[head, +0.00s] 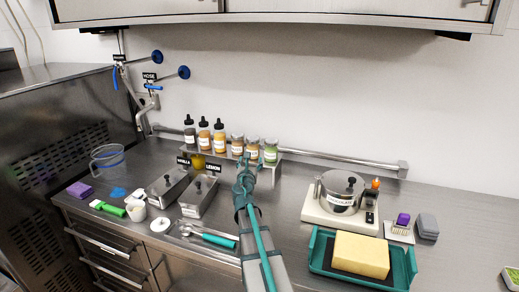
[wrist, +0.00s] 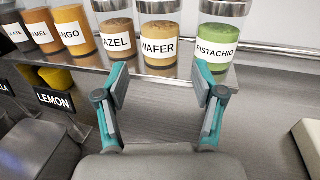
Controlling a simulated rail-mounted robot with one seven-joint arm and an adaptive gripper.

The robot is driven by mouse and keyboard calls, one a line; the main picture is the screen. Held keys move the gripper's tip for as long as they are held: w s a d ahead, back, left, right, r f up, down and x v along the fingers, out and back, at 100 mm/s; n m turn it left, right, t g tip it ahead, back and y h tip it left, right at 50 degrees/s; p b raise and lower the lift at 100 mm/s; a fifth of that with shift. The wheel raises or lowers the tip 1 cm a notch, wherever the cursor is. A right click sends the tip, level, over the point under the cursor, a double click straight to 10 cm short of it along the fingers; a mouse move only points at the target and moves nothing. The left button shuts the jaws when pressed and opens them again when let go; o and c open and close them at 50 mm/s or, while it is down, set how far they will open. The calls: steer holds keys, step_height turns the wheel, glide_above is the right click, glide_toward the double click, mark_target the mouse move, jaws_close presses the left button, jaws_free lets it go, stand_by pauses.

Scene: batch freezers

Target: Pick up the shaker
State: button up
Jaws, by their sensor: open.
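Three clear jars stand upright on a raised metal shelf at the back of the counter. In the wrist view they are the brown hazel jar (wrist: 117,40), the tan wafer jar (wrist: 158,42) and the green pistachio jar (wrist: 215,46). They also show in the head view, with the green one (head: 270,151) at the right end. No label says shaker, so I cannot tell which is meant. My gripper (wrist: 160,80) is open and empty, its fingers pointing at the shelf edge. The wafer jar appears centred between the fingertips and beyond them. In the head view my gripper (head: 244,164) hides part of the shelf front.
Several dark-capped sauce bottles (head: 204,134) stand left of the jars. Below left are lidded metal tubs (head: 197,196) and a lemon sign (wrist: 55,101). To the right are a pot on a white base (head: 342,192) and a teal tray (head: 318,250) with a yellow block.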

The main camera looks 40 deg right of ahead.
mark_target(252, 146)
steer(key=p+x, duration=0.2)
steer(key=x, duration=0.7)
steer(key=shift+r, duration=0.1)
steer(key=shift+s, duration=0.1)
steer(key=c, duration=0.8)
steer(key=shift+r, duration=0.55)
steer(key=shift+r+p, duration=0.55)
steer(key=shift+r, duration=0.4)
steer(key=s+a+r+p, duration=0.2)
steer(key=s+a+r, duration=0.5)
steer(key=s+r, duration=0.3)
steer(key=shift+s+a, duration=0.25)
steer(key=shift+s, duration=0.75)
